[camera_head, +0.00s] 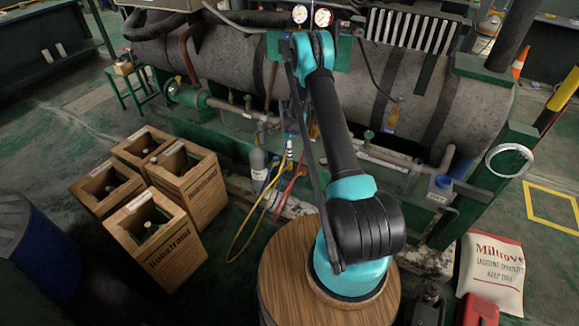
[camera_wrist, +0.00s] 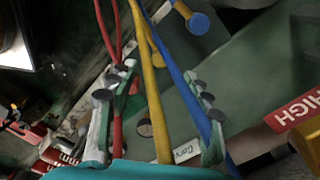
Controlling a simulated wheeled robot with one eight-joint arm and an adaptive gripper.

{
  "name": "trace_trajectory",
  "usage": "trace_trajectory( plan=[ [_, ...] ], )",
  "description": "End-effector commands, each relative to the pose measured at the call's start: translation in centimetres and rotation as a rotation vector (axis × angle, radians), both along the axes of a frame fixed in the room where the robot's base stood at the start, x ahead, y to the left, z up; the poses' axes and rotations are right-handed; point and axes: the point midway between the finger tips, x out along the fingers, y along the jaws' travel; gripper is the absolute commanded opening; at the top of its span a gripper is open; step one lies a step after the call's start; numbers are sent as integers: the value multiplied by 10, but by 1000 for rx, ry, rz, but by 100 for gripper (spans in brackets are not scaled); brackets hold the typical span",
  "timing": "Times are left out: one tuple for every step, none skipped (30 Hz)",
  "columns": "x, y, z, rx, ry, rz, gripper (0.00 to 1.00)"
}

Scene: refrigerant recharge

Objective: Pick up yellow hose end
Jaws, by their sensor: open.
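The yellow hose (camera_wrist: 154,95) runs from the top of the wrist view down between the fingers of my gripper (camera_wrist: 163,76) to the palm edge. The fingers are open, with a gap on both sides of the hose. I cannot make out the hose's end fitting there. In the head view the yellow hose (camera_head: 236,240) loops down toward the floor left of my arm.
In the wrist view a red hose (camera_wrist: 117,45) passes by the left finger and a blue hose (camera_wrist: 183,88) by the right one. A grey cylinder (camera_head: 258,165) stands near the hoses. Wooden crates (camera_head: 190,185) stand at left, below a large tank (camera_head: 225,60).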

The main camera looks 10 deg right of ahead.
Motion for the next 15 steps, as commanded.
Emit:
trace_trajectory(
  plan=[
    [0,0,-10,0,0,0,50],
    [0,0,-15,0,0,0,50],
    [0,0,-20,0,0,0,50],
    [0,0,-24,0,0,0,50],
    [0,0,-27,0,0,0,50],
    [0,0,-30,0,0,0,50],
    [0,0,-32,0,0,0,50],
    [0,0,-33,0,0,0,50],
    [0,0,-35,0,0,0,50],
    [0,0,-36,0,0,0,50],
    [0,-1,-37,0,0,0,50],
    [0,-1,-41,0,0,0,50],
    [1,-2,-44,0,0,0,50],
    [1,-2,-48,0,0,0,50],
    [1,-3,-53,0,0,0,50]
  ],
)
